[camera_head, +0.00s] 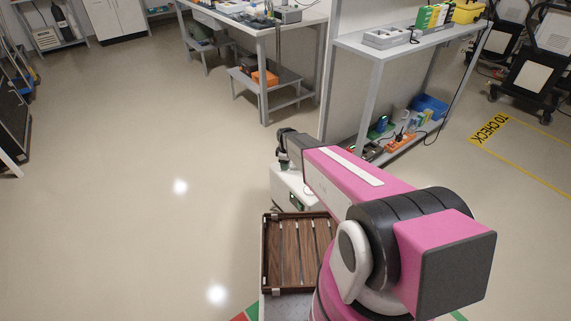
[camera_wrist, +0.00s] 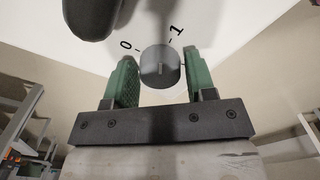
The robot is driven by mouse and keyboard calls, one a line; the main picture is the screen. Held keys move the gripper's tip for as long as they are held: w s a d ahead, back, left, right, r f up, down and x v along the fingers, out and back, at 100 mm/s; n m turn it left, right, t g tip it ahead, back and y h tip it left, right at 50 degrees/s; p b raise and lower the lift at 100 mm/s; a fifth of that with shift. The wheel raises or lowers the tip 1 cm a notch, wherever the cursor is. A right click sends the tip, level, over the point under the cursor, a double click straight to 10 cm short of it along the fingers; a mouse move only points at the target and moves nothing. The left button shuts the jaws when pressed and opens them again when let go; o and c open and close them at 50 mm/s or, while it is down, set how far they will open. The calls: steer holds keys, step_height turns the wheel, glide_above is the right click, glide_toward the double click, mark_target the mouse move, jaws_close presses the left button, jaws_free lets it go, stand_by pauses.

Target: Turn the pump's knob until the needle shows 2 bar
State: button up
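In the wrist view a round grey knob (camera_wrist: 160,66) sits on a pale panel (camera_wrist: 185,22), with a light line on the knob's face. The marks 0 and 1 are printed on the panel around it, 0 to the upper left and 1 to the upper right. My gripper (camera_wrist: 159,68) has its two green fingers apart, one on each side of the knob. A narrow gap seems to show at each side, so it looks open around the knob. No gauge or needle can be made out. In the head view my arm hides the knob and most of the gripper.
A dark rounded shape (camera_wrist: 92,14) is at the wrist view's top left. In the head view, a slatted wooden tray (camera_head: 268,252) is below my arm. A bench (camera_head: 262,27) and a shelf unit (camera_head: 385,50) stand behind. The floor at left is clear.

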steer(key=c, duration=0.5)
steer(key=shift+m, duration=0.3)
steer(key=m, duration=0.3)
steer(key=shift+m, duration=0.3)
steer(key=m, duration=1.5)
steer(key=shift+m, duration=0.4)
